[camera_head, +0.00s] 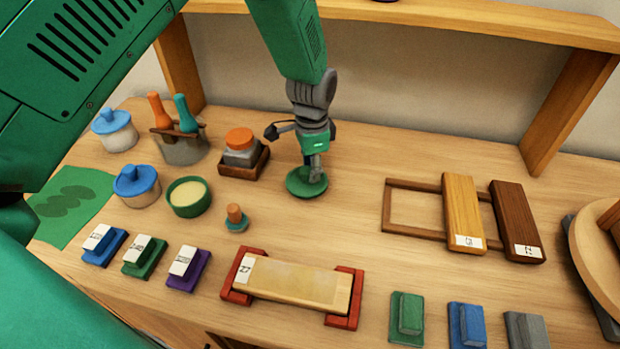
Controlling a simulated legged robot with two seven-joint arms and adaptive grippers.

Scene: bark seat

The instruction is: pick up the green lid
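The green lid (299,188) is a round disc lying flat on the wooden table, near the middle of the view. My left gripper (316,174) points down over it, with its tip at the lid's right half. The gripper hides that part of the lid, including any knob there. The fingertips look close together, but I cannot tell whether they grip anything. My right gripper is not in view.
A green open pot (188,196) with pale contents stands left of the lid. An orange-topped jar (239,141) in a wooden holder and a small orange-handled piece (235,217) are close by. A framed whetstone (295,281) lies in front.

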